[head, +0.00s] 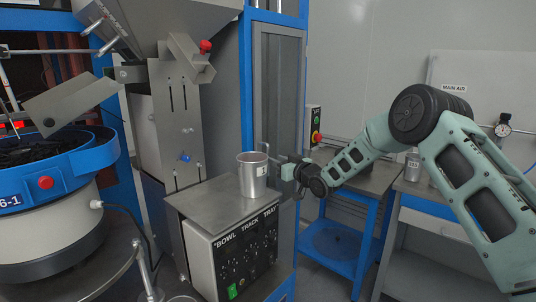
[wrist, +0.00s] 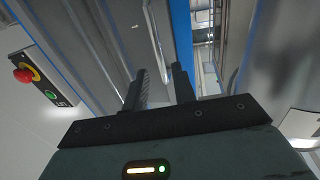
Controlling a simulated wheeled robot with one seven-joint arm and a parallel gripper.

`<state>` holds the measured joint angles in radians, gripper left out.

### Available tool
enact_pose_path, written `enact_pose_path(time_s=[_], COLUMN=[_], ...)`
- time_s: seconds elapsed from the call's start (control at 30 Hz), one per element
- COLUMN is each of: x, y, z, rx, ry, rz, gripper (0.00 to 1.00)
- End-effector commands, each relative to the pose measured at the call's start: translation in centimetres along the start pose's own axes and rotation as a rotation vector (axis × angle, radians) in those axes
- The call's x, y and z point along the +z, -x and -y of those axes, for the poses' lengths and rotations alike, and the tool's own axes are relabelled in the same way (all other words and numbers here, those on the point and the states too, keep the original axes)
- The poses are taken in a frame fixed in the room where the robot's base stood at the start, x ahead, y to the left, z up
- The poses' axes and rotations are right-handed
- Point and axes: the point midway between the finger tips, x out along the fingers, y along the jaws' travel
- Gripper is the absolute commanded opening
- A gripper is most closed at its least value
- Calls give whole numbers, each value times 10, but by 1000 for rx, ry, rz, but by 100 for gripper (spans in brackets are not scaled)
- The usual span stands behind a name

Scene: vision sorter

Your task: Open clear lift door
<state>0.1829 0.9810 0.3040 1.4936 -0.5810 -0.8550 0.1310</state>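The lift door (head: 279,75) is a tall grey, see-through-looking panel in a blue frame at the centre of the head view. It looks shut. In the wrist view, tall grey panels and a blue post lie beyond the fingers; I cannot tell which panel is the door. My gripper (head: 284,168) is in front of the door's lower part, just right of a metal cup. In the wrist view its two dark fingers (wrist: 160,88) are apart, with nothing clearly held between them. A thin bent bar (head: 264,148) shows by the fingertips; I cannot tell whether it touches them.
The metal cup (head: 252,175) stands on a grey-topped control box (head: 232,262), close to my gripper. A switch box with a red button (head: 315,130) is on the right. Blue-framed benches (head: 345,245) stand behind my arm. A bowl feeder (head: 48,215) is at left.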

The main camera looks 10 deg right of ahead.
Motion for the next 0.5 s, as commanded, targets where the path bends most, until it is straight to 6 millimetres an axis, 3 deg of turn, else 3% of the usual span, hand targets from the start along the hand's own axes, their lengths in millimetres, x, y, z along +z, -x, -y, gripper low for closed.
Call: enact_pose_path(time_s=[0.2,0.5], x=[-1,0], y=[-36,-58], z=[1,1], rx=[-2,-1], ry=[1,1], rz=[-1,0], gripper=[27,27])
